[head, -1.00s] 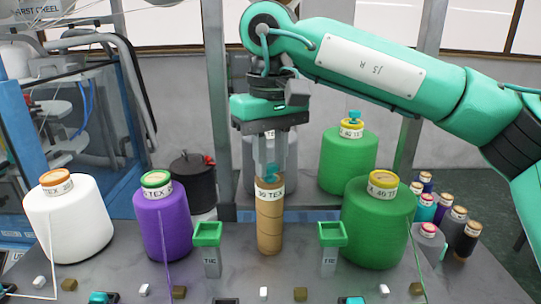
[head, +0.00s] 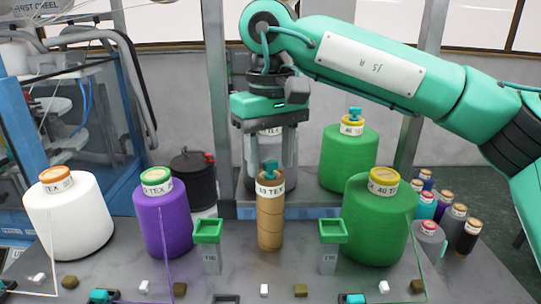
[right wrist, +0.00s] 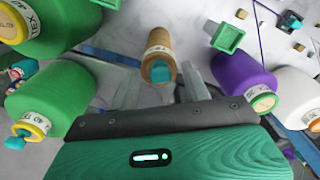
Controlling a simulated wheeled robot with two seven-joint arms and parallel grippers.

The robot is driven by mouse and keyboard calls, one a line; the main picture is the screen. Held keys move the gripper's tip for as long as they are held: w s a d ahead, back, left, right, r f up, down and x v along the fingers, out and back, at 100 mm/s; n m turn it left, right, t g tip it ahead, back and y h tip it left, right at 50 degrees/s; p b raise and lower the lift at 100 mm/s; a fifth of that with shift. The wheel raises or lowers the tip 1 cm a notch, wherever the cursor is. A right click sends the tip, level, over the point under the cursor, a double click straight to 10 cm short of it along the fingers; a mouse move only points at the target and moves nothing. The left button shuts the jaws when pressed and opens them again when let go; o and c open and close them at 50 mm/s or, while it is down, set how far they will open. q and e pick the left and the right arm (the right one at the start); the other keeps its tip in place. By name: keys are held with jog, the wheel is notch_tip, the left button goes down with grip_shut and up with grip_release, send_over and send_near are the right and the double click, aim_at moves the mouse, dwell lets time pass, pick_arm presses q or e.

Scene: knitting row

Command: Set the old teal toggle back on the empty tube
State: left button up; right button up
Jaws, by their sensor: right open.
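A teal toggle (head: 269,168) sits on top of the brown, bare tube (head: 270,222) in the middle of the table. The tube stands upright with a white number label near its top. In the right wrist view the toggle (right wrist: 162,70) shows on the tube's end (right wrist: 155,46). My right gripper (head: 270,151) is open and empty, above and apart from the toggle. Its fingers (right wrist: 163,88) are spread wide in the right wrist view. My left gripper is not in view.
A big green cone (head: 378,225) stands right of the tube, a purple cone (head: 162,220) and a white cone (head: 70,220) left. Green-topped posts (head: 208,232) (head: 332,231) flank it. Another green cone (head: 349,160) behind bears a teal toggle (head: 355,113). A metal upright (head: 219,90) rises behind.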

notch_tip(320, 180, up, 14)
jog(key=shift+f, duration=0.2)
jog(key=shift+f, duration=0.1)
dwell(0.3)
